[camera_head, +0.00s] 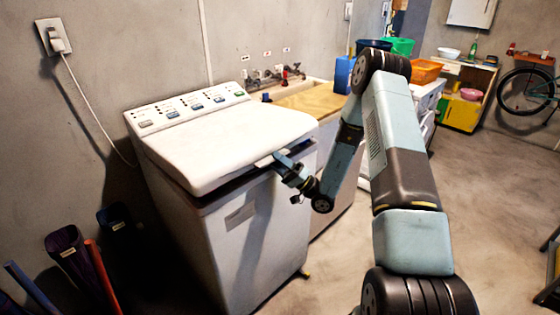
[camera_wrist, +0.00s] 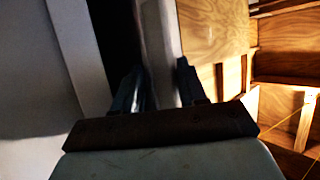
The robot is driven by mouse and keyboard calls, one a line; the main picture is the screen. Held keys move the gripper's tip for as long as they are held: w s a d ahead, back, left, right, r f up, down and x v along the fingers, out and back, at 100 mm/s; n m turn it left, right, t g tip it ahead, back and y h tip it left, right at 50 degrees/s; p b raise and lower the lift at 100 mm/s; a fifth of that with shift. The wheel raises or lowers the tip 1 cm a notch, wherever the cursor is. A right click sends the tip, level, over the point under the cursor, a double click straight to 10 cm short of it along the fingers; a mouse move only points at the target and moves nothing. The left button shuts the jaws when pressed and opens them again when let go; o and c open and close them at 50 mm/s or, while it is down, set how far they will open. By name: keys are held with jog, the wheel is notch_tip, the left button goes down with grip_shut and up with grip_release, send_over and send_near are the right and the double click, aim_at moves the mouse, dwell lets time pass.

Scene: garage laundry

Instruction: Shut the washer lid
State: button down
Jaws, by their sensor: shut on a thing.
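The white washer (camera_head: 240,255) stands against the wall, with its control panel (camera_head: 190,105) at the back. Its lid (camera_head: 235,140) lies low over the top, with a dark gap under the front edge, so it is slightly raised. My gripper (camera_head: 279,158) is at the lid's front edge, right of its middle. In the wrist view, my gripper (camera_wrist: 158,85) has one finger on each side of the pale lid edge (camera_wrist: 157,35) and is shut on it. A dark gap shows between the lid edge and the grey washer body (camera_wrist: 35,70).
A sink counter with a wooden top (camera_head: 312,100) and a blue container (camera_head: 344,75) stand right of the washer. Rolled items (camera_head: 75,260) stand at the lower left. A power cord (camera_head: 90,110) hangs behind the washer. Concrete floor (camera_head: 480,190) is clear at the right.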

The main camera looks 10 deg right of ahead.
jog(key=shift+w+a+r, duration=0.1)
jog(key=shift+w+a, duration=0.1)
jog(key=shift+a, duration=0.25)
jog(key=c, duration=0.8)
grip_release()
jog(key=shift+w, duration=0.1)
jog(key=v, duration=0.8)
jog(key=shift+w+d, duration=0.15)
jog(key=shift+d, duration=0.15)
jog(key=shift+f, duration=0.2)
